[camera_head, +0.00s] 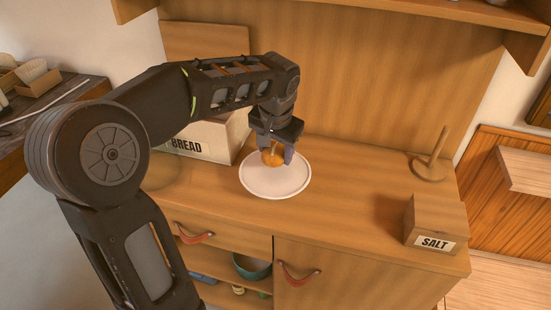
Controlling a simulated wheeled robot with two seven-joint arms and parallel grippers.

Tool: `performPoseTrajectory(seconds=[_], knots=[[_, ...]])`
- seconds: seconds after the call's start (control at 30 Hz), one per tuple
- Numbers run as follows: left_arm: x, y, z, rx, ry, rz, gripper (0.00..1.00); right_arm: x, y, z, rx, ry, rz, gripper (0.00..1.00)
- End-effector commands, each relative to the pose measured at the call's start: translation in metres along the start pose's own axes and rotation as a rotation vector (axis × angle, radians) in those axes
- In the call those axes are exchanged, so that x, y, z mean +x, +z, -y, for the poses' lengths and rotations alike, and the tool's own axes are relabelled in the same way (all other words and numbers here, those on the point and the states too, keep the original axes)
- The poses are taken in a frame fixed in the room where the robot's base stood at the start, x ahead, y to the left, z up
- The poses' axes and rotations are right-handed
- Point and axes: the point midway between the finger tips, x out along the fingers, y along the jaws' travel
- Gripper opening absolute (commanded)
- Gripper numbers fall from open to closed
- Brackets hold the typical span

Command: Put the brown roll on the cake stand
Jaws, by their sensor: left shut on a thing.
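My left gripper (274,156) comes in from the left, points down and is shut on the brown roll (272,158). The roll is small, round and orange-brown, and the fingers hide part of it. The cake stand (275,185) is a round white plate on the wooden cabinet top. The gripper and roll are over its back half. I cannot tell whether the roll touches the plate. My right gripper is not in view.
A bread box (215,142) stands behind and left of the plate, partly hidden by my arm. A salt box (435,222) and a wooden upright holder (431,165) stand at the right. The counter between plate and salt box is clear. Leather-pull drawers (195,235) are below.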

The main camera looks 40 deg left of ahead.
Motion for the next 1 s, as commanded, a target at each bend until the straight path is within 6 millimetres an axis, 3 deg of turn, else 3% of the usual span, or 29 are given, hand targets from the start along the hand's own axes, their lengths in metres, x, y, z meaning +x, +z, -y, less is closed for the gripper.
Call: performPoseTrajectory(seconds=[0.2, 0.6, 0.63, 0.9, 1.0], knots=[[0.027, 0.008, -0.004, 0.001, 0.000, 0.004, 0.13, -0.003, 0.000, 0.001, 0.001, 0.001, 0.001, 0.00], [0.034, 0.009, -0.005, 0.000, 0.000, 0.001, 0.13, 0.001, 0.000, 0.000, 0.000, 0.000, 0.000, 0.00], [0.034, 0.009, -0.005, 0.000, 0.000, 0.001, 0.54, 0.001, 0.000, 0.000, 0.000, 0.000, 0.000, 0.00], [0.033, 0.009, -0.005, 0.000, 0.000, 0.001, 0.75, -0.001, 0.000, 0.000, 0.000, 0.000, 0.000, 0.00], [0.033, 0.009, -0.005, 0.000, 0.000, 0.001, 0.75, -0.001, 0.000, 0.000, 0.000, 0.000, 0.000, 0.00]])
